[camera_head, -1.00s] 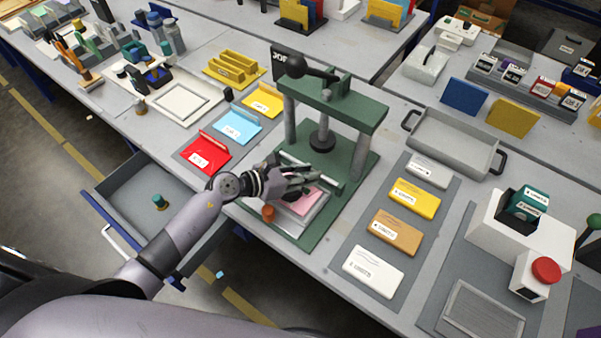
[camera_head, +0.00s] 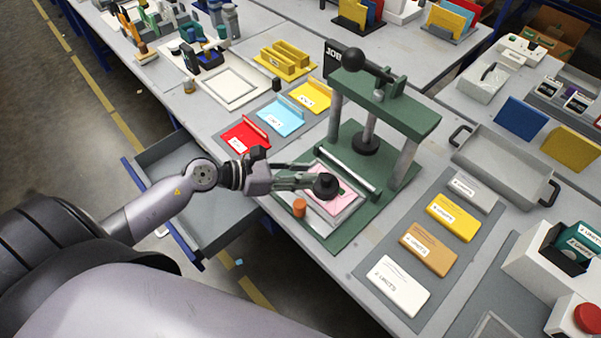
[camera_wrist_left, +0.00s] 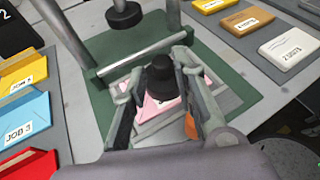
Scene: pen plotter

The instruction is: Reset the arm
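My left gripper (camera_head: 314,175) reaches in from the left, low over the green press base (camera_head: 340,240). A black knob-like piece (camera_head: 326,187) stands over the pink card (camera_head: 321,204) in the base's grey frame. In the left wrist view this black piece (camera_wrist_left: 164,80) sits between my two spread fingers, with pink card showing between it and the left finger. The fingers look open around it; contact on the right side is hard to judge. My right gripper is not in view.
The green press (camera_head: 385,105) stands close behind my gripper, with a black-ended lever. An orange peg (camera_head: 299,208) is at the near side of the frame. Labelled blocks lie to the right and coloured folders to the left. An open drawer (camera_head: 190,185) juts out below my arm.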

